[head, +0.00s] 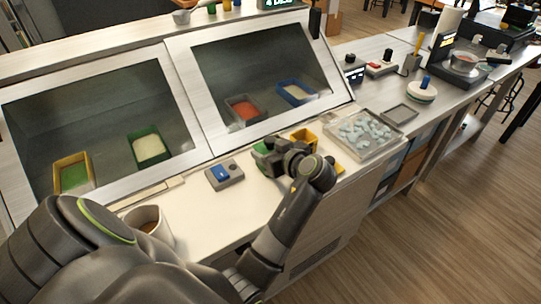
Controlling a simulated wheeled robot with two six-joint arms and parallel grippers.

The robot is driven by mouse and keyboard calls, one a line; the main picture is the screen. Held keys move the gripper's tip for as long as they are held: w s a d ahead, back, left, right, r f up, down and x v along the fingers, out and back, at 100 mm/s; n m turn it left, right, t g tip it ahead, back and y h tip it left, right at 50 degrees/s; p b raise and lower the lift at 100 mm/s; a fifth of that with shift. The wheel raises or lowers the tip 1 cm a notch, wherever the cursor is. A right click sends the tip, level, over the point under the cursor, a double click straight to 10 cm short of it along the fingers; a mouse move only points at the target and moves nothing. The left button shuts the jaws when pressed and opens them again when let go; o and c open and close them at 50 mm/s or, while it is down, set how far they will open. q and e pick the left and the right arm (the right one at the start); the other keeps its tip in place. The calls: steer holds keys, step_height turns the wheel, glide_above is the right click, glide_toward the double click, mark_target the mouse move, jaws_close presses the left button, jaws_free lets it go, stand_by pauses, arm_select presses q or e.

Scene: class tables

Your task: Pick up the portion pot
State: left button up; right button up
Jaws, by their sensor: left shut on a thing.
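My left gripper (270,158) is over the pale counter in front of the glass-fronted case. It is shut on a small green pot (261,148), which looks like the portion pot. The gripper covers most of the pot, so I cannot tell whether it still touches the counter. A yellow pot (304,134) stands just behind the gripper. Another yellow thing (337,168) shows partly behind my wrist. My right gripper is not in view.
A grey box with a blue top (222,174) lies left of the gripper. A clear tray of pale blue pieces (385,147) stands to the right. A white cup (147,221) with brown contents is near my arm. The sloped case (183,85) holds colored trays behind glass.

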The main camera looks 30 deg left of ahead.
arm_select(q)
step_height(320, 180, up, 9)
steer(key=shift+r+b, duration=0.1)
steer(key=shift+b, duration=0.4)
steer(key=c, duration=0.4)
steer(key=o, duration=1.6)
steer(key=shift+c, duration=0.2)
